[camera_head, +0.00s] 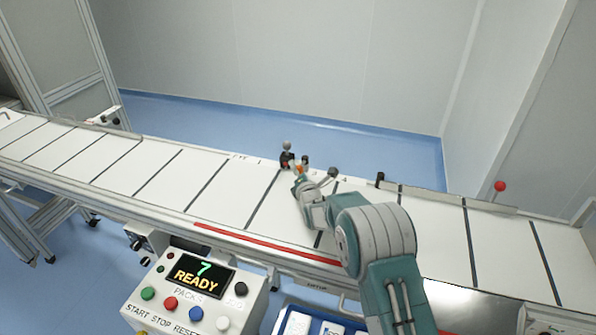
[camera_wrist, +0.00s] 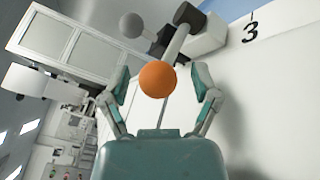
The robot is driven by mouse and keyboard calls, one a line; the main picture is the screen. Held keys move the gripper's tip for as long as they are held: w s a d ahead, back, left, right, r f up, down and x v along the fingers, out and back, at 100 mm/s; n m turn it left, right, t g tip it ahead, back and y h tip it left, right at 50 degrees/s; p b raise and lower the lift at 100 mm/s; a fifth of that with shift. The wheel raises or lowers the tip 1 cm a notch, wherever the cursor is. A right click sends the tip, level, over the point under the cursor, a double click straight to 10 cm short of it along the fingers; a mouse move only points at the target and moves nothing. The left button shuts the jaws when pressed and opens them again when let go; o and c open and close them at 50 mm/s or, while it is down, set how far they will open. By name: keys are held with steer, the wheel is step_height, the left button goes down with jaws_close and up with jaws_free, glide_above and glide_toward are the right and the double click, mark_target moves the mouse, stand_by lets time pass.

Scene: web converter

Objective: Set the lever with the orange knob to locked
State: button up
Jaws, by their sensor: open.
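The orange knob (camera_wrist: 157,79) shows in the wrist view between the two open fingers of my gripper (camera_wrist: 160,90). In the head view the orange knob (camera_head: 298,169) is a small spot at the tip of my gripper (camera_head: 300,180), at the conveyor's far edge. My gripper partly hides the lever there, and its locked or unlocked position cannot be told.
The white conveyor (camera_head: 150,180) runs across the head view. A control panel (camera_head: 195,290) reading "7 READY" is in front. A red ball knob (camera_head: 500,186) stands at right.

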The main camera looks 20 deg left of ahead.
jaws_close()
